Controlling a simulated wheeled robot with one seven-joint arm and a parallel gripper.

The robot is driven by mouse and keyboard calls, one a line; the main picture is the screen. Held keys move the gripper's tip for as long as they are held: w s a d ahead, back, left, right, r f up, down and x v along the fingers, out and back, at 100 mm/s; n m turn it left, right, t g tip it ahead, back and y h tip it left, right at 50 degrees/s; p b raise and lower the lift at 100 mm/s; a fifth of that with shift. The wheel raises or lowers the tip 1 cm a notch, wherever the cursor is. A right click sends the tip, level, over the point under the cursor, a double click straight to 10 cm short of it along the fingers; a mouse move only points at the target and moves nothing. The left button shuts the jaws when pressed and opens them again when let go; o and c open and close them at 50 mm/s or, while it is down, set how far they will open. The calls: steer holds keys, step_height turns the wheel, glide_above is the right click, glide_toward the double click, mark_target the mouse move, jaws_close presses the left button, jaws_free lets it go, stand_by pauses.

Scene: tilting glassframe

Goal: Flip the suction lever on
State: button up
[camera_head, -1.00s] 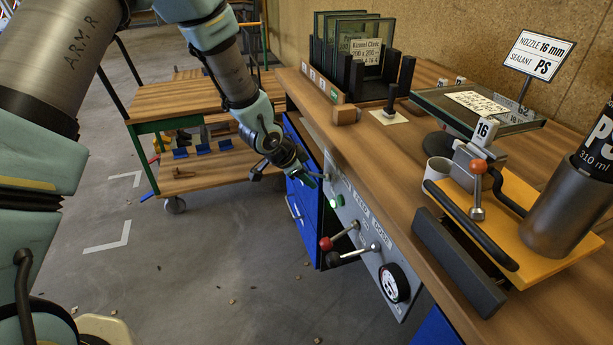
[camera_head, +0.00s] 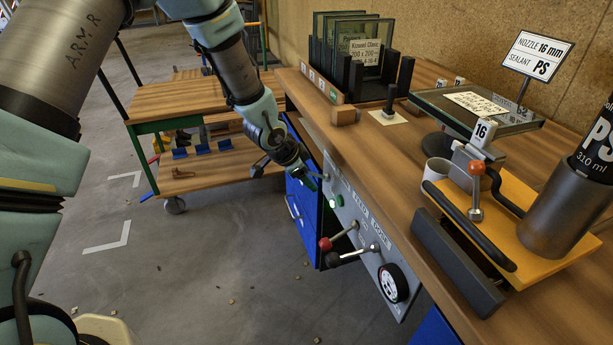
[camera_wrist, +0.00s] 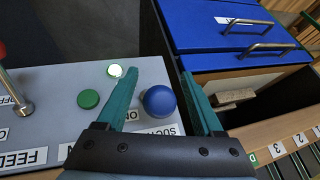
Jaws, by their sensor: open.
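My gripper (camera_wrist: 160,73) is open, with one teal finger on each side of the knob. In the head view my gripper (camera_head: 318,176) is at the far end of the panel (camera_head: 362,222), and the lever is hidden there.
Beside the lever are a green button (camera_wrist: 88,98) and a lit lamp (camera_wrist: 115,70). Red-knobbed (camera_head: 326,243) and black-knobbed (camera_head: 333,259) levers and a dial (camera_head: 393,283) lie further along the panel. Blue drawers (camera_head: 305,210) stand beyond the gripper; one is open (camera_wrist: 265,95).

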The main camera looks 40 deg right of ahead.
steer(key=w+v, duration=0.1)
steer(key=v, duration=0.9)
steer(key=shift+s+a+r, duration=0.2)
steer(key=shift+s+r, duration=0.15)
steer(key=shift+s, duration=0.15)
steer(key=w+a+r+n+t+y, duration=0.1)
steer(key=w+a+n, duration=0.2)
steer(key=a, duration=0.4)
steer(key=w+a+r+n+y+p, duration=0.1)
steer(key=w+a+r+n+y, duration=0.2)
steer(key=a, duration=0.5)
steer(key=w+a+n+t, duration=0.1)
steer(key=w+a+n, duration=0.25)
steer(key=a, duration=0.35)
steer(key=s+a+r+n+y, duration=0.1)
steer(key=s+a+r+n, duration=0.1)
steer(key=a+n, duration=0.4)
steer(key=s+a+r+n+g+y, duration=0.1)
steer(key=a+n, duration=0.4)
steer(key=a, duration=1)
steer(key=s+r, duration=0.1)
steer(key=s, duration=0.1)
steer(key=shift+s+a+r+n+p, duration=0.3)
steer(key=shift+n+p, duration=0.05)
